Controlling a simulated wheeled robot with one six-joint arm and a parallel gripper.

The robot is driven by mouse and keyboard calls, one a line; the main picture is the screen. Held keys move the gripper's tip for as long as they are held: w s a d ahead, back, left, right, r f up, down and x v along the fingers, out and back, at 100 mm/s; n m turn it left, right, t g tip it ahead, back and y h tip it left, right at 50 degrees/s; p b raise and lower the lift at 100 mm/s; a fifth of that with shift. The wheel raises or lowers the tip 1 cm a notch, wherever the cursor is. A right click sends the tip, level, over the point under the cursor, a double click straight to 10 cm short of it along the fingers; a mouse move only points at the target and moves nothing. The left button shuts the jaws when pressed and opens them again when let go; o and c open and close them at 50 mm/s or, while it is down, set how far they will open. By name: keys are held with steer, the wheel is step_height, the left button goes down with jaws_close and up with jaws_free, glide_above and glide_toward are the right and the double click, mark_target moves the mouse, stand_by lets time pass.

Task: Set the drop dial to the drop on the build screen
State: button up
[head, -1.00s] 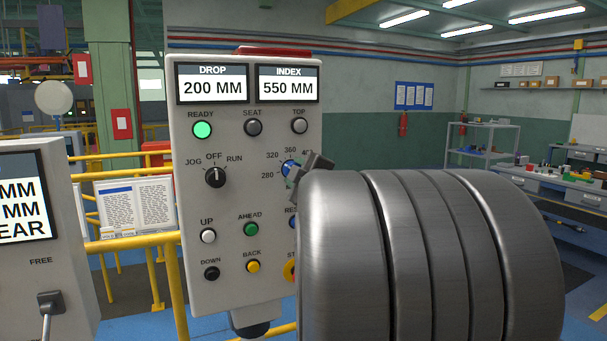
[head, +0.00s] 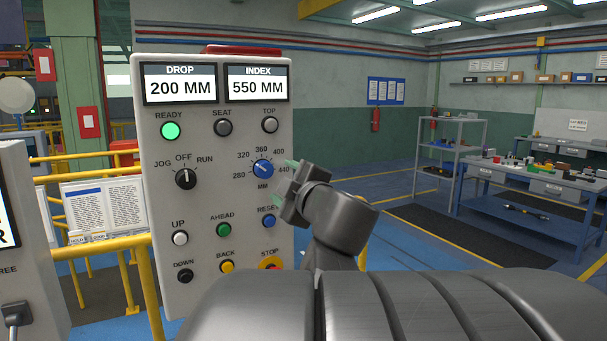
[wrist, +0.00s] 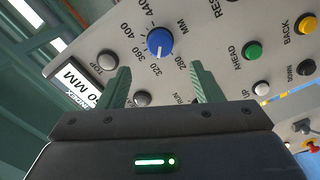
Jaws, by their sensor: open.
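The blue drop dial (head: 263,169) sits on the grey control panel, ringed by marks 280, 320, 360, 400 and 440. Its white mark points up-left, about at 320. In the wrist view the dial (wrist: 160,42) is beyond and between my fingertips. My gripper (head: 284,182) is open and empty, just right of the dial in the head view and apart from it; its green fingers also show in the wrist view (wrist: 160,68). The panel's DROP display (head: 180,84) reads 200 MM. A screen (head: 4,212) is cut off at the left edge; its values are out of view.
The panel (head: 205,200) also carries an OFF-set mode switch (head: 186,179), a lit green READY lamp (head: 171,131), several push buttons and a STOP button (head: 270,264) below the dial. Yellow rails stand at left. A blue workbench (head: 540,185) is far right, with open floor before it.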

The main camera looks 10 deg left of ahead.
mark_target(267, 171)
steer(key=shift+v, duration=2.05)
steer(key=shift+w+a, duration=0.1)
steer(key=b+x, duration=0.1)
steer(key=x, duration=1.2)
steer(key=shift+w+a, duration=0.2)
steer(key=shift+w, duration=0.05)
